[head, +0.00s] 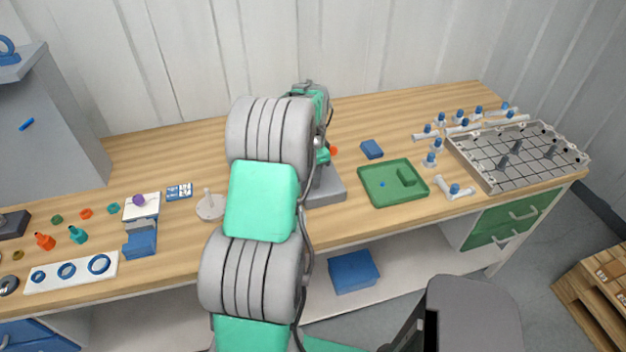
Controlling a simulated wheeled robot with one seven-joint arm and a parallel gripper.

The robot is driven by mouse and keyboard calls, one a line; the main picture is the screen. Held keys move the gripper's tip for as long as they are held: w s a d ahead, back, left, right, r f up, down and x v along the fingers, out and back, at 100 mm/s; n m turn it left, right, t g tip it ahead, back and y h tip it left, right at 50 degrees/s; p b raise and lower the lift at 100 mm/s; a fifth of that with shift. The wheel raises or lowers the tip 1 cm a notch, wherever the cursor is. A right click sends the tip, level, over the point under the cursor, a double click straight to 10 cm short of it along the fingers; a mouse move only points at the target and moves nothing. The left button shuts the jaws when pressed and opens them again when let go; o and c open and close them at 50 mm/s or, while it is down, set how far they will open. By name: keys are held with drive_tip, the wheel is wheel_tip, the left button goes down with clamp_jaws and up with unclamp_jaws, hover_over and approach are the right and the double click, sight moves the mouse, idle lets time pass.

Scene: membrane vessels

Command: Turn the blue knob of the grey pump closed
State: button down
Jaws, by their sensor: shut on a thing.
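A grey stand-like body, which I take for the grey pump (328,190), stands near the middle of the bench, mostly hidden behind my arm. Its flat grey foot and part of its upright show to the right of the arm. My gripper (322,156) is at the upper part of this body, with only a little of the hand showing beside the arm. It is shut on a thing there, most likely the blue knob. The fingertips and the knob are hidden, so the knob's angle cannot be told. A small orange spot (334,150) shows just right of the hand.
A green tray (408,205) and a blue block (372,149) lie right of the pump. A round pale stand (208,207) is close on the left. White fittings and a gridded frame (490,178) fill the right end. A tall grey cabinet (50,135) stands at left.

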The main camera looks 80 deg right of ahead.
drive_tip(key=m+b, duration=0.1)
drive_tip(key=m, duration=0.3)
drive_tip(key=shift+w+d+m, duration=0.1)
drive_tip(key=shift+m, duration=0.2)
drive_tip(key=m+b, duration=0.1)
drive_tip(key=m, duration=0.3)
drive_tip(key=shift+r, duration=0.1)
drive_tip(key=shift+m, duration=0.3)
drive_tip(key=c, duration=1.3)
unclamp_jaws()
drive_tip(key=shift+o, duration=0.9)
wheel_tip(320, 180, up, 8)
drive_tip(key=shift+f+b, duration=0.15)
drive_tip(key=shift+b, duration=0.7)
